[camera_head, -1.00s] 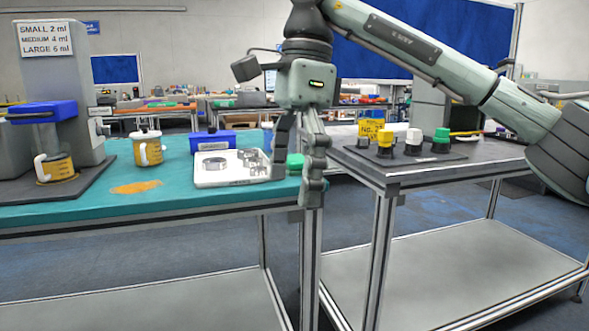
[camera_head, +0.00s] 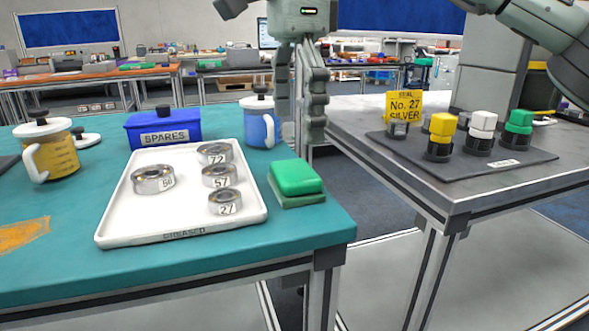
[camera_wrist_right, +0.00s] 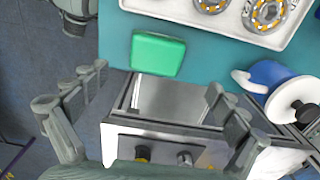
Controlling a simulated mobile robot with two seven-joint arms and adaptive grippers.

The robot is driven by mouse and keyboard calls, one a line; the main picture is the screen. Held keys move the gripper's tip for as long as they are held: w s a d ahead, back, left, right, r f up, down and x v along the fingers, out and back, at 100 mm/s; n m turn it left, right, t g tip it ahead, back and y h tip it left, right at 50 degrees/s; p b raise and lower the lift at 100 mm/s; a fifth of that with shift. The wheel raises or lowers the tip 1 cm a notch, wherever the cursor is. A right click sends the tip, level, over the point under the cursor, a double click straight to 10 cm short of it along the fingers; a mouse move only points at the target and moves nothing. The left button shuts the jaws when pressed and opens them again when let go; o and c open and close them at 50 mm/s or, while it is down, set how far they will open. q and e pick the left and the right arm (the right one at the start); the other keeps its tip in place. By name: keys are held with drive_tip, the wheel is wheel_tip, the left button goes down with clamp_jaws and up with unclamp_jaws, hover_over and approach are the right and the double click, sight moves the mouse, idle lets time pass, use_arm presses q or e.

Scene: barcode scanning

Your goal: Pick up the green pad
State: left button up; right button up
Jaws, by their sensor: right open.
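The green pad (camera_head: 296,178) lies on a darker green base at the right end of the teal table (camera_head: 100,215), just right of the white tray. It also shows in the right wrist view (camera_wrist_right: 157,55), beyond my fingertips and between them. My right gripper (camera_head: 300,130) hangs with fingers pointing down, behind the pad in the head view and apart from it. In the right wrist view its fingers (camera_wrist_right: 158,84) are spread wide with nothing between them. My left gripper does not clearly show in the head view.
A white tray (camera_head: 115,225) with several numbered rings lies left of the pad. A blue mug (camera_head: 262,128) and a blue SPARES box (camera_head: 163,128) stand behind it. A grey table (camera_head: 352,112) on the right holds yellow, white and green-topped stamps on a dark mat.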

sight(295, 169)
drive_tip(key=f, duration=0.7)
drive_tip(key=shift+s, duration=0.35)
use_arm(q)
drive_tip(key=shift+w+d+r+t+b, duration=0.15)
drive_tip(key=shift+w+d+r+t, duration=0.05)
drive_tip(key=shift+w+d+t, duration=0.2)
drive_tip(key=shift+w+d+r+t+b, duration=0.2)
drive_tip(key=shift+w+d+t, duration=0.1)
drive_tip(key=shift+w, duration=0.2)
use_arm(e)
drive_tip(key=c, duration=1.3)
